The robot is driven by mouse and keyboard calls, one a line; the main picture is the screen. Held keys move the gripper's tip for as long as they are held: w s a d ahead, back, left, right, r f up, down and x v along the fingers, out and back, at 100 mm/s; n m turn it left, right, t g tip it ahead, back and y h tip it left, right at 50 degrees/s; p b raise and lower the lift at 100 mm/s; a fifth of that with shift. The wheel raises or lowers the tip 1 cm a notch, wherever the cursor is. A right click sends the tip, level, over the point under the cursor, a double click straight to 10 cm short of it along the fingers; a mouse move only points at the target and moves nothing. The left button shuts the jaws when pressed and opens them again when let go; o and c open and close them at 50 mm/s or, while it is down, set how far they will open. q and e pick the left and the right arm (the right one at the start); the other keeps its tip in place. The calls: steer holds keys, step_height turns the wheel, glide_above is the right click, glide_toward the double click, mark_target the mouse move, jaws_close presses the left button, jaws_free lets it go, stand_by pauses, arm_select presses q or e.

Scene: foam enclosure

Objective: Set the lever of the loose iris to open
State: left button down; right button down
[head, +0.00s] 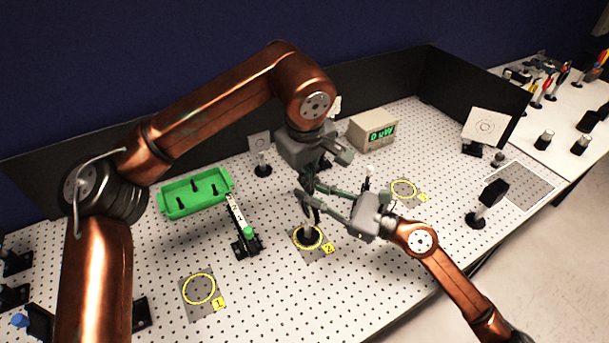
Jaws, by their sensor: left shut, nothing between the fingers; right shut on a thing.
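The loose iris (310,213) appears as a dark, thin ring on a black post. It stands upright at the yellow circle marked 2 (307,237), in the middle front of the board. My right gripper (310,200) reaches in from the right and is shut on the iris; its fingers partly cover it. My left gripper (308,184) comes down from above. It is shut and empty, with its fingertips close to the top of the iris. I cannot tell whether they touch. The lever is too small and too covered to make out, so its setting cannot be read.
A green tray (164,205) with several black posts and a rail (236,215) stand left. A meter (372,132) showing 0 uW stands behind, a white target card (485,125) and a black device (493,192) right. Circles 1 (199,289) and 3 (404,188) look empty.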

arm_select(q)
steer(key=shift+f, duration=0.2)
arm_select(e)
steer(key=c, duration=1.8)
jaws_free()
